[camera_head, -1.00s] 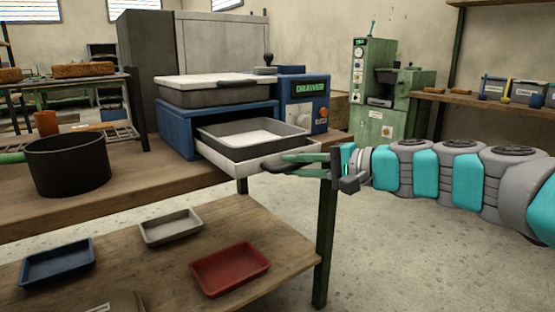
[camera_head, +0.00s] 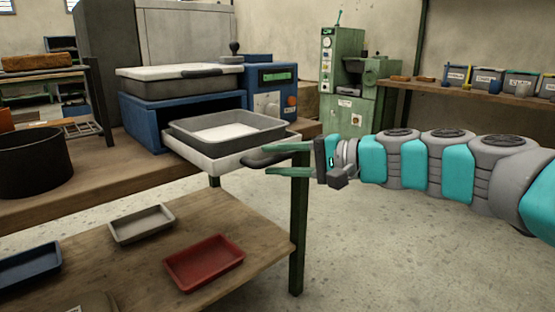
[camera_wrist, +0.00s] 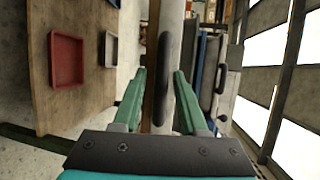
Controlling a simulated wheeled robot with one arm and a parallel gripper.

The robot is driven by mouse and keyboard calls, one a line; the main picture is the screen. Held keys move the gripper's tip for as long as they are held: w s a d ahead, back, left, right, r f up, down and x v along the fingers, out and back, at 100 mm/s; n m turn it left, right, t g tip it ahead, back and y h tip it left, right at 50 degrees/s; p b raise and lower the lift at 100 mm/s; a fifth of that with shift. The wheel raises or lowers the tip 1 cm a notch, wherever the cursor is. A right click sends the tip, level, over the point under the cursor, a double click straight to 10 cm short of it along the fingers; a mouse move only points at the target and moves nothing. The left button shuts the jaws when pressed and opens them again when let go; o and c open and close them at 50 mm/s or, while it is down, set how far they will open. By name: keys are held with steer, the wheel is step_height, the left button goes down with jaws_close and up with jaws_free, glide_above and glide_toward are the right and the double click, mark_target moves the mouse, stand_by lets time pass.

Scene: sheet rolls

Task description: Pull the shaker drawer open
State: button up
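The shaker drawer (camera_head: 205,163) is a pale tray-like slide sticking out of the blue machine (camera_head: 142,125), partly pulled out. A grey pan (camera_head: 180,133) with a white bottom sits on it. The drawer's dark handle (camera_head: 262,159) is at its front right. My gripper (camera_head: 262,161) is at the handle, fingers spread. In the wrist view the dark handle (camera_wrist: 163,75) lies between the two green fingertips (camera_wrist: 160,72), with visible gaps on both sides. The pale drawer front (camera_wrist: 175,20) shows just beyond it. Whether a finger touches the handle's back cannot be told.
A lower wooden shelf (camera_head: 120,265) holds a red tray (camera_head: 204,263), a grey tray (camera_head: 141,224) and a blue tray (camera_head: 30,266). A dark pot (camera_head: 35,163) stands on the bench at left. A green table leg (camera_head: 298,240) stands below my gripper. Open floor lies at right.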

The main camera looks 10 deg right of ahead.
steer(key=shift+o, duration=0.3)
steer(key=shift+d+r, duration=0.1)
steer(key=shift+s+d, duration=0.2)
steer(key=shift+d, duration=0.1)
steer(key=v, duration=0.7)
steer(key=shift+a, duration=0.1)
